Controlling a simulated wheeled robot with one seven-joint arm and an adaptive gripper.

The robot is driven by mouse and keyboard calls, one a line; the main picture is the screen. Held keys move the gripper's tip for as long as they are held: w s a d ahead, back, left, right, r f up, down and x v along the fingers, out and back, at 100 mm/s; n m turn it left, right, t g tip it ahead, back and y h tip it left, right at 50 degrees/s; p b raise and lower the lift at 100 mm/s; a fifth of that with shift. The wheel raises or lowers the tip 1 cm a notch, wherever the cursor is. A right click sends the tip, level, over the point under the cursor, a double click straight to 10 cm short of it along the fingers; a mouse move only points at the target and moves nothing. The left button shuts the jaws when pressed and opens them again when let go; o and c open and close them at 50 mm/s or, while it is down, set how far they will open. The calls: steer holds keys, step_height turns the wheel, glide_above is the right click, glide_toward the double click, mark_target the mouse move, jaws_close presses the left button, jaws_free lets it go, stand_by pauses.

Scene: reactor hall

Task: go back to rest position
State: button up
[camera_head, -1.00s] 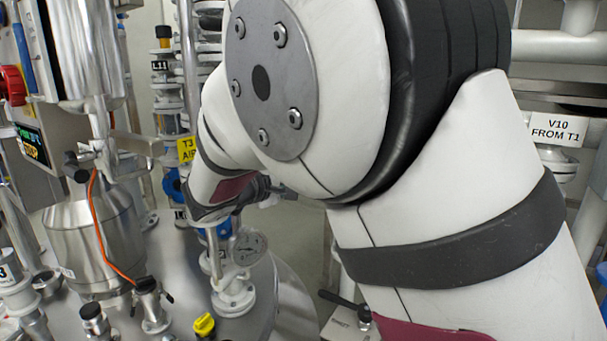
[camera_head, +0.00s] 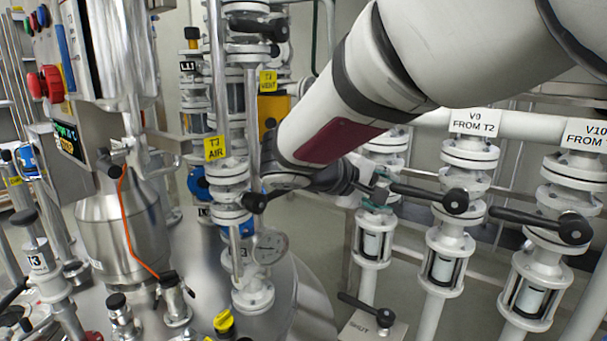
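My white arm comes in from the top right and runs down to its wrist at the middle of the camera_head view. My dark gripper (camera_head: 368,190) extends to the right from that wrist, in front of or beside a white valve column (camera_head: 374,240). Its fingertips are small and blend with the valve parts, so I cannot tell whether they are open or shut, or whether they touch the valve. I make out no object held in it.
The T3 AIR valve stack (camera_head: 228,170) and a gauge (camera_head: 270,246) stand close left of my wrist. A steel vessel (camera_head: 125,225) with an orange cable is further left.

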steer(key=s+d+f+m+g+y, duration=0.1)
steer(key=s+d+m+g+y, duration=0.3)
steer(key=s, duration=0.7)
steer(key=s+d+f+m+g, duration=0.1)
steer(key=s+d+f+g, duration=0.1)
steer(key=s+d, duration=0.7)
steer(key=s+a+f+m+g+y, duration=0.1)
steer(key=s+a+f+y, duration=0.15)
steer(key=s, duration=0.35)
steer(key=s+a+f+y, duration=0.1)
steer(key=s+a+y, duration=0.15)
steer(key=s, duration=0.45)
steer(key=s+a+f+m+g+y, duration=0.1)
steer(key=s+a+f, duration=0.1)
steer(key=s+a, duration=0.3)
step_height(320, 180, up, 37)
steer(key=s+d+t+p, duration=0.1)
steer(key=t+p, duration=0.3)
steer(key=p, duration=3)
steer(key=shift+s+d+p, duration=0.2)
steer(key=shift+p, duration=0.15)
